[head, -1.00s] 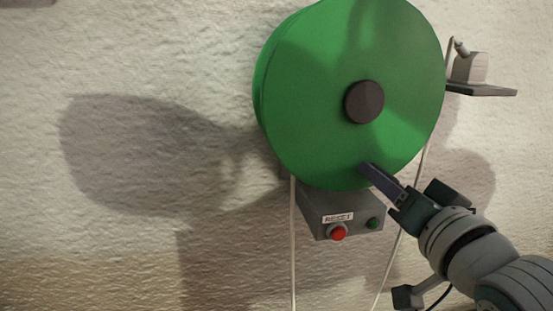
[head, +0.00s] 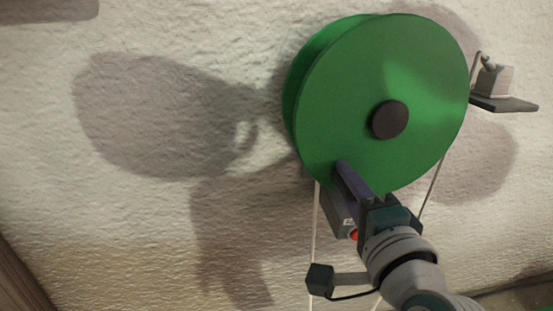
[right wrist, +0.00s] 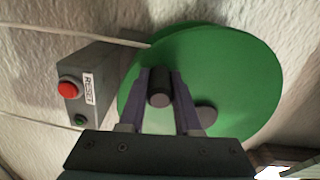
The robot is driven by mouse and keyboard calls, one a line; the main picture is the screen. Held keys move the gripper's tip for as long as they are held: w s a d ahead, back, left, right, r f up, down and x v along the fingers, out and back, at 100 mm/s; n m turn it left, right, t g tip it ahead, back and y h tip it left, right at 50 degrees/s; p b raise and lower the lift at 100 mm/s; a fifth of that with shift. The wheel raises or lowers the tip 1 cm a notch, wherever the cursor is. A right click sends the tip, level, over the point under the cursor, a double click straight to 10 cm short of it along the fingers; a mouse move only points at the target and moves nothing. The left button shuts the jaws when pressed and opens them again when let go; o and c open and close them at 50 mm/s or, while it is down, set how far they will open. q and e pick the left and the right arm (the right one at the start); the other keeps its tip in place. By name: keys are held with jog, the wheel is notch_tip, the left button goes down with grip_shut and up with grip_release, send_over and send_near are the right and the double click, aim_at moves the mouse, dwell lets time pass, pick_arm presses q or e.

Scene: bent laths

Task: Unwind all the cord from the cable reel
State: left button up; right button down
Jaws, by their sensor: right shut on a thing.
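The green cable reel (head: 400,70) is mounted on the wall, with a dark round hub (head: 390,119) at its middle. A pale cord (head: 316,235) hangs from its left side, and another strand (head: 431,190) runs down from its right side. My right gripper (head: 343,168) is at the lower left of the reel face. In the right wrist view its fingers (right wrist: 160,90) are closed around a dark knob handle (right wrist: 160,99), off-centre from the hub (right wrist: 205,115). How much cord is wound behind the green disc is hidden. My left gripper is not in view.
A grey box with a red button (right wrist: 70,88), a RESET label and a green button is just below the reel, partly hidden by my arm in the head view. A small dark shelf (head: 505,104) with a grey device stands at the right.

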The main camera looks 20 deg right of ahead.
jog(key=shift+w+a+r+m+p, duration=0.15)
jog(key=shift+a+r+m+p, duration=0.3)
jog(key=shift+a+r+m, duration=0.35)
jog(key=shift+d+f, duration=0.1)
jog(key=shift+f, duration=0.05)
jog(key=c, duration=0.6)
grip_release()
jog(key=p+v, duration=0.2)
jog(key=v, duration=0.8)
jog(key=shift+d, duration=0.15)
